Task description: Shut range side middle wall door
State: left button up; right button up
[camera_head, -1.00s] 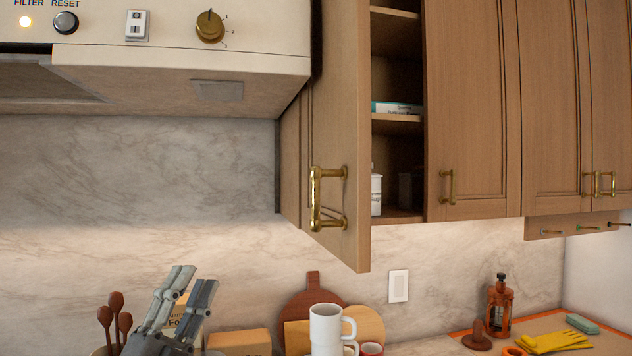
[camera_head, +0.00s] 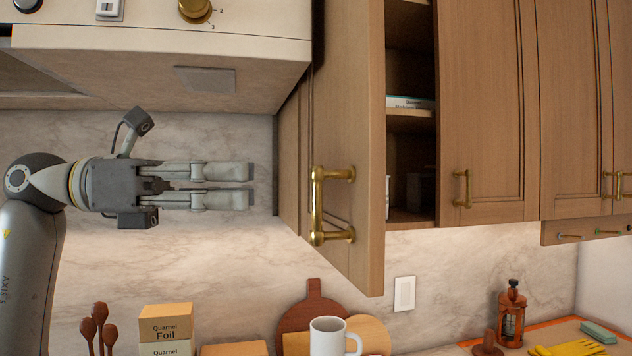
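The wall cabinet door (camera_head: 347,120) beside the range hood stands open, swung out toward me. It has a brass bar handle (camera_head: 318,205) on its outer face. The cabinet interior (camera_head: 408,165) shows to the right of the door, with shelves holding a book and a white container. My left gripper (camera_head: 253,186) is raised level with the handle and points right at the door. Its two fingers are nearly parallel with a narrow gap, empty, a short way left of the handle and apart from it. My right gripper is not in view.
The range hood (camera_head: 160,60) hangs above my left gripper. Below stand a foil box (camera_head: 165,322), wooden spoons (camera_head: 98,325), a white mug (camera_head: 328,337) and round boards (camera_head: 313,300). Neighbouring cabinet doors (camera_head: 487,110) are shut.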

aim_at(317, 179)
pick_arm(q)
jog(key=d+p, duration=0.1)
jog(key=d, duration=0.2)
jog(key=d+p, duration=0.1)
jog(key=d, duration=0.2)
jog(key=d+p, duration=0.1)
jog(key=d, duration=0.3)
jog(key=shift+w, duration=0.35)
grip_shut()
